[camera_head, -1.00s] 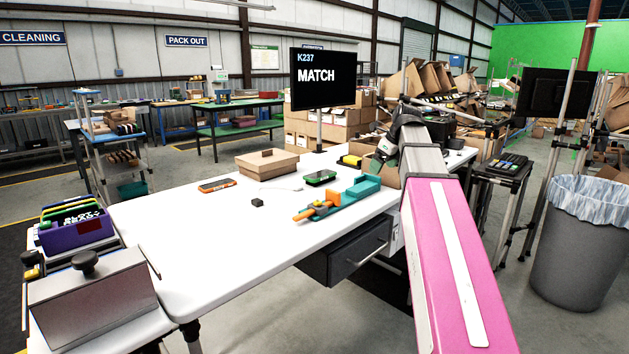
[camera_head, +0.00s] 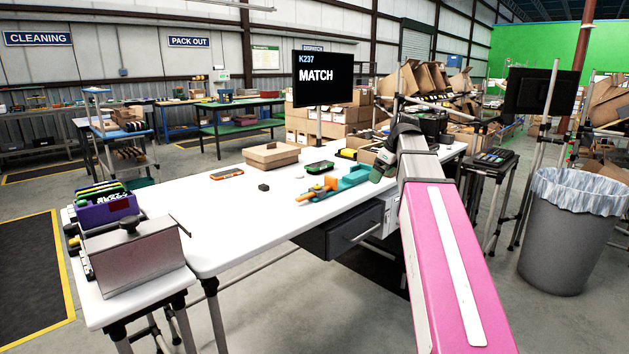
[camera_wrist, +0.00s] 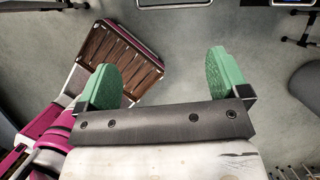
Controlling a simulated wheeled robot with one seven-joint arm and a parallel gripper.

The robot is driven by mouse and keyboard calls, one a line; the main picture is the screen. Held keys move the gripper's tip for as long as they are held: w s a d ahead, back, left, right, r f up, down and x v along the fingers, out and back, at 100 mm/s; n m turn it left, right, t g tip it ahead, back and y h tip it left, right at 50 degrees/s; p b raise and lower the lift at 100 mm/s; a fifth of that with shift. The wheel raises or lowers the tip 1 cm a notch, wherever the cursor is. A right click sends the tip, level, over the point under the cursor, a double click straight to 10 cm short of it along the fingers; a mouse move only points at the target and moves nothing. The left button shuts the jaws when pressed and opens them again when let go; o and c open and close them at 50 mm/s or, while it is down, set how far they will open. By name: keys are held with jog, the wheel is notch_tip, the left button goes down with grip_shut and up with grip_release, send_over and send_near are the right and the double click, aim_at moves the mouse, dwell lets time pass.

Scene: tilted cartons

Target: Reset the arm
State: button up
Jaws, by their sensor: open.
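My pink and grey arm reaches forward over the right end of the white table (camera_head: 232,230) in the head view.
A monitor (camera_head: 323,78) reads "MATCH". A grey bin (camera_head: 556,240) and a small stand (camera_head: 490,160) are at right.

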jog(key=s+a+f+n+g+h, duration=0.1)
jog(key=s+f+n, duration=0.4)
jog(key=f, duration=0.8)
jog(key=s+a+f+n+g+h, duration=0.1)
jog(key=s+f+n, duration=0.5)
jog(key=f+n, duration=0.5)
jog(key=s+a+f+n+h, duration=0.1)
jog(key=s+f+n, duration=0.5)
jog(key=f, duration=1)
jog(key=n, duration=0.3)
jog(key=shift+s+a+f+g, duration=0.15)
jog(key=shift+s+f+g, duration=0.05)
jog(key=shift+f+g, duration=0.2)
